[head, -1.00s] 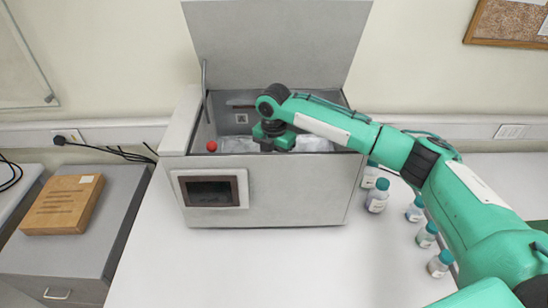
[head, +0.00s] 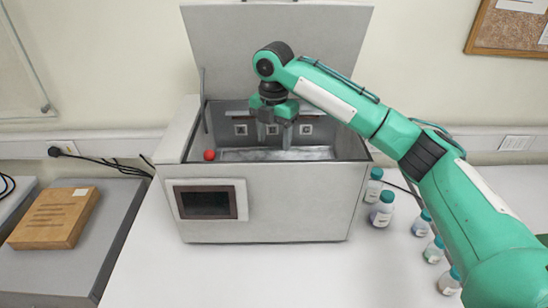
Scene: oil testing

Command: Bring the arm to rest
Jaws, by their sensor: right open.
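My right arm comes in from the right, green with dark joints, and reaches over the grey oil-testing machine (head: 262,210). My right gripper (head: 273,138) points down inside the machine's open top. Its two grey fingers are apart with nothing seen between them. The machine's lid (head: 215,45) stands raised behind the gripper. Inside the chamber, pale square markers show on the back wall and a light metallic surface lies at the bottom. My left gripper is not in view.
Several bottles with teal caps (head: 382,209) stand on the white table (head: 290,275) right of the machine, below my arm. A brown box (head: 55,218) lies on a grey cabinet at left. The table's front is clear.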

